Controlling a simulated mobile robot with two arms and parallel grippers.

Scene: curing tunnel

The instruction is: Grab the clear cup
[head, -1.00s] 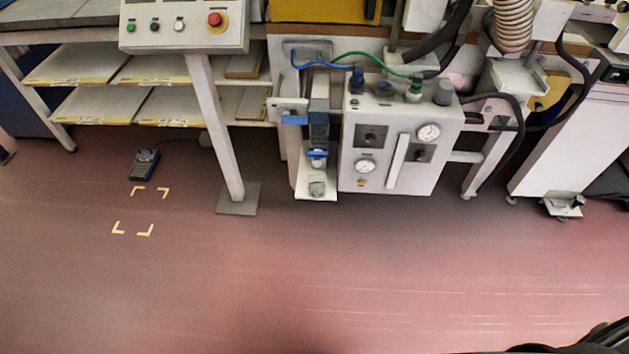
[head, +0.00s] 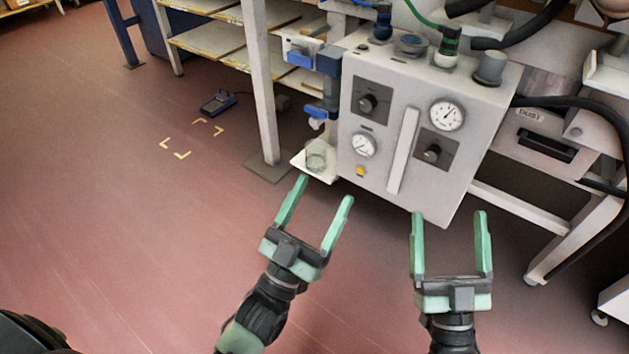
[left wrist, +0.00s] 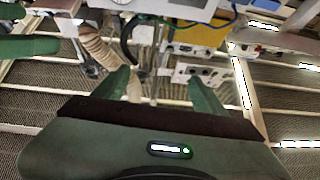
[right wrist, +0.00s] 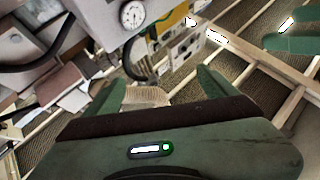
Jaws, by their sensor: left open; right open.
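The clear cup (head: 317,155) stands on a small white shelf (head: 326,177) at the lower left of the grey gauge box, under a valve with blue handles. My left gripper (head: 322,190) is open and empty in the head view, in front of the cup and below it in the picture, with its left fingertip near the shelf's edge. My right gripper (head: 449,215) is open and empty, further right, in front of the gauge box. I cannot make out the cup in the left wrist or right wrist view.
The gauge box (head: 425,120) with dials and knobs stands right beside the cup. A grey post (head: 262,90) rises left of the shelf. A foot pedal (head: 219,103) and yellow corner marks lie on the red floor.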

